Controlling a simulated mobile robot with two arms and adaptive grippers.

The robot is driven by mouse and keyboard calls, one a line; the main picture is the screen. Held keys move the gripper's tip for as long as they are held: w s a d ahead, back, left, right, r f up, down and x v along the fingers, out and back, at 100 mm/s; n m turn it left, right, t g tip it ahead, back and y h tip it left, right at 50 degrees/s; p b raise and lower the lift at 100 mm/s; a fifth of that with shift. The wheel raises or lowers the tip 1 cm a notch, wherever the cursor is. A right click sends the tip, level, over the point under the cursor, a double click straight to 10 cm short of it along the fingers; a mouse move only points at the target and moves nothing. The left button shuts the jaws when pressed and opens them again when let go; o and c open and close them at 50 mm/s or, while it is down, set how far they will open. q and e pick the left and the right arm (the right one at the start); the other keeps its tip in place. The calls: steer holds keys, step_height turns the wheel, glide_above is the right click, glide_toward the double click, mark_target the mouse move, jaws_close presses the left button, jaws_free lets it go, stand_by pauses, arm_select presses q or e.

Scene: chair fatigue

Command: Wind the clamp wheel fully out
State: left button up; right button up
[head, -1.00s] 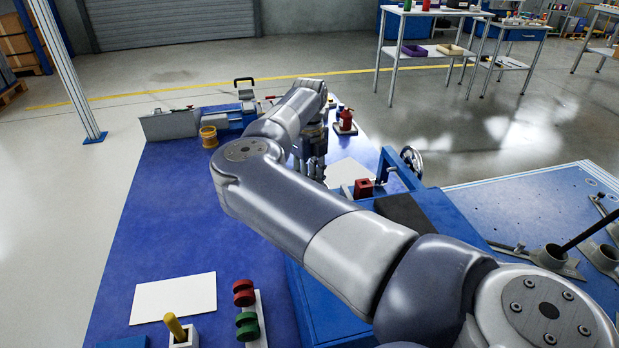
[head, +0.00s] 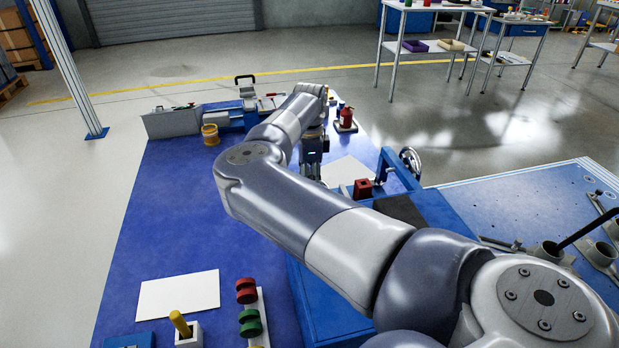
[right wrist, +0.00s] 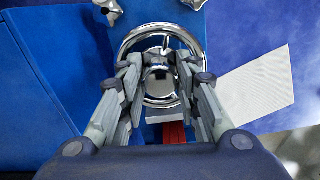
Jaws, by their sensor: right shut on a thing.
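In the right wrist view a chrome wheel (right wrist: 159,88) with a round hub lies between the fingers of my right gripper (right wrist: 160,72). The fingers are shut on the wheel, on both sides of its hub, and hide parts of its rim. A red part (right wrist: 174,132) shows below the wheel. In the head view my right gripper (head: 311,165) is over the blue bench, partly hidden by my arm, and the wheel in its grip cannot be made out. My left gripper is not in view.
A blue frame with a chrome handwheel (head: 411,161) and a red block (head: 363,188) stand right of my gripper. A white sheet (head: 347,171) lies between. The bench's left middle is clear.

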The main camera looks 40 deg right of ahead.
steer(key=n+p, duration=0.1)
steer(key=n, duration=0.1)
steer(key=shift+n, duration=0.4)
arm_select(q)
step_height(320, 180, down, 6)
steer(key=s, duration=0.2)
steer(key=shift+p, duration=0.3)
arm_select(e)
steer(key=shift+n, duration=0.8)
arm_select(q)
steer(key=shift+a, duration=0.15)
arm_select(e)
steer(key=o, duration=1.1)
steer(key=shift+r, duration=0.15)
step_height(320, 180, up, 12)
steer(key=shift+f, duration=0.15)
